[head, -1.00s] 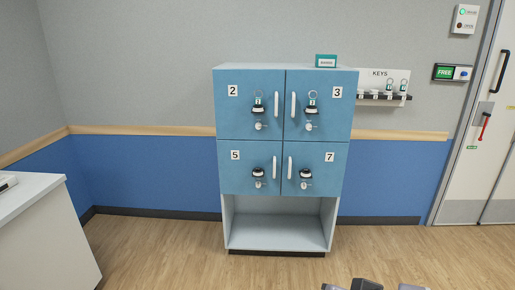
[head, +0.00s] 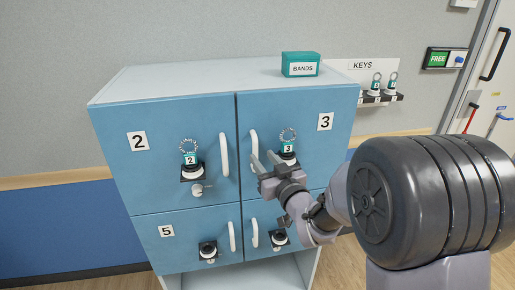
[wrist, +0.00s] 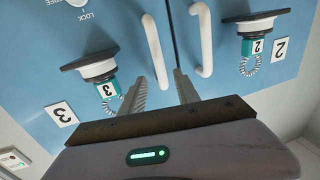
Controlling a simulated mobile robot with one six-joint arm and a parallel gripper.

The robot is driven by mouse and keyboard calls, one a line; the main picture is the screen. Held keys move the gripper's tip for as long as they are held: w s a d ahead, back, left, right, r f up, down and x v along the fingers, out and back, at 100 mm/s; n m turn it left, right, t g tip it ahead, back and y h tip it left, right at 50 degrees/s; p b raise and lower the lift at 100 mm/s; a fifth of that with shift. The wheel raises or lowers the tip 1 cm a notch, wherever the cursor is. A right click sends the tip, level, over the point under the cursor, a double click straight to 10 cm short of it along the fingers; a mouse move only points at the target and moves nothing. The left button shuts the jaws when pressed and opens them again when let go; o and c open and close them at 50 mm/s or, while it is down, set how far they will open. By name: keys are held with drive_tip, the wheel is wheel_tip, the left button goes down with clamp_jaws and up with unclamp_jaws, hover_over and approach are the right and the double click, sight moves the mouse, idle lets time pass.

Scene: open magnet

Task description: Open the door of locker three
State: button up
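The locker three door (head: 270,115) is a blue panel at the upper right of the cabinet and looks shut. Its white handle (head: 254,143) is a vertical bar on its left side; it also shows in the wrist view (wrist: 153,45). A lock with a green tag "3" (head: 288,147) and a coiled ring sits right of the handle; the tag also shows in the wrist view (wrist: 108,90). My gripper (head: 263,158) is open in front of this door, by the handle's lower end. In the wrist view the handle lies between the fingers' directions; contact cannot be told.
Locker two (head: 175,120) adjoins on the left, with its own handle (head: 224,154) close by. Locker five (head: 185,225) is below it. A green "BANDS" box (head: 300,66) stands on the cabinet top. A key rack (head: 380,97) is on the wall at right.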

sight(256, 150)
drive_tip(key=x, duration=0.5)
drive_tip(key=shift+w+a, duration=0.25)
drive_tip(key=shift+w, duration=0.1)
clamp_jaws()
idle(1.1)
